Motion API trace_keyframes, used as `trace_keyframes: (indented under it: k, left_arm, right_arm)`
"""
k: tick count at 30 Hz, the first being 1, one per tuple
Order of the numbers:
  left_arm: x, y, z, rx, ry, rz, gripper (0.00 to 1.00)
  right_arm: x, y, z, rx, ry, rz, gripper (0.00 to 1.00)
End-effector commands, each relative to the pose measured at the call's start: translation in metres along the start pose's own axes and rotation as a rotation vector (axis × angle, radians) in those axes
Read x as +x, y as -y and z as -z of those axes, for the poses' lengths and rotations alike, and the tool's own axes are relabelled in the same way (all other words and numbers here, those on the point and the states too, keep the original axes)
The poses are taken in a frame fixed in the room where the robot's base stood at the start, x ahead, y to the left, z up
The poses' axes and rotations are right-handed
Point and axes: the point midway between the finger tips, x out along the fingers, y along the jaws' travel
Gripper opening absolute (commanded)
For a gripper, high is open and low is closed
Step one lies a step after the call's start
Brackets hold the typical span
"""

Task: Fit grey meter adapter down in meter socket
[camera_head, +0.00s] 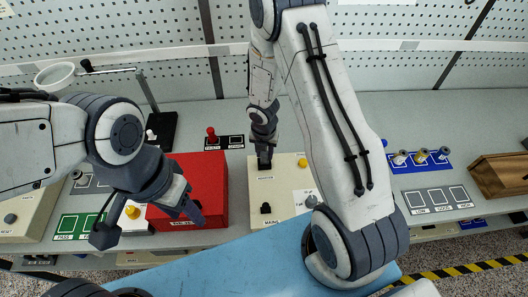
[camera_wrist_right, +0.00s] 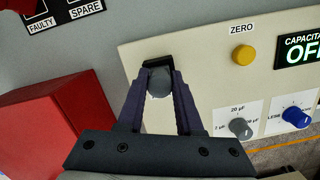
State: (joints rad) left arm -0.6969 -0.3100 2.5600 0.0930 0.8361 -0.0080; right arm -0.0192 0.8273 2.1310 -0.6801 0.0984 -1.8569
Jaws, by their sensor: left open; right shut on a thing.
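The cream meter panel (camera_head: 284,216) lies in the middle of the bench in the head view. My right gripper (camera_head: 264,160) is lowered over its far-left corner. In the right wrist view the fingers (camera_wrist_right: 160,90) are shut on the grey meter adapter (camera_wrist_right: 159,83), a rounded grey piece. Its far side meets a black socket (camera_wrist_right: 152,65) on the panel (camera_wrist_right: 203,38). I cannot tell how deep the adapter sits. In the head view the adapter is hidden by the gripper. My left gripper (camera_head: 148,224) is open and empty, with its fingers apart near the red box's left side.
A red box (camera_head: 202,178) stands left of the panel, also in the wrist view (camera_wrist_right: 50,130). A yellow button (camera_wrist_right: 243,54), grey knob (camera_wrist_right: 240,128) and blue knob (camera_wrist_right: 296,117) stand on the panel. A blue rack (camera_head: 419,162) and wooden tray (camera_head: 500,175) are at right.

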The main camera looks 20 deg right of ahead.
Motion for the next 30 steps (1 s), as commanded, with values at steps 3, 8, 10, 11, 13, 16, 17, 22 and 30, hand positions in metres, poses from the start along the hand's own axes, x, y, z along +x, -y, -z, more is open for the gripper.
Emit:
trace_keyframes:
  k: [3, 8, 10, 11, 13, 16, 17, 22, 30]
  left_arm:
    - [0.004, 0.000, 0.000, 0.000, 0.000, 0.000, 0.50]
    - [0.003, 0.000, 0.000, 0.000, 0.000, 0.000, 0.50]
    - [0.003, 0.000, 0.000, 0.000, 0.000, 0.000, 0.50]
    - [0.003, 0.000, 0.000, 0.000, 0.000, 0.000, 0.50]
    - [0.003, 0.000, 0.000, 0.000, 0.000, 0.000, 0.50]
    - [0.002, 0.000, 0.000, -0.002, 0.000, 0.000, 0.50]
    - [0.001, 0.000, 0.000, -0.002, 0.000, 0.000, 0.50]
    - [-0.016, -0.001, 0.001, 0.000, 0.000, 0.000, 0.50]
    - [-0.050, -0.004, 0.003, -0.002, 0.000, 0.000, 0.50]
  right_arm:
    - [0.004, 0.000, 0.000, 0.000, 0.000, 0.000, 0.00]
    - [0.003, 0.000, 0.000, 0.000, 0.000, 0.000, 0.70]
    - [0.003, 0.000, 0.000, 0.000, 0.000, 0.000, 0.70]
    - [0.003, 0.000, 0.000, 0.000, 0.000, 0.000, 0.70]
    - [0.003, 0.000, 0.000, 0.000, 0.000, 0.000, 0.70]
    - [0.002, 0.000, 0.000, 0.000, 0.000, 0.000, 0.70]
    - [0.001, 0.000, 0.000, 0.000, 0.000, 0.000, 0.70]
    - [-0.022, 0.000, -0.001, 0.001, 0.001, 0.000, 0.70]
    - [-0.076, -0.001, -0.001, 0.001, 0.002, -0.001, 0.70]
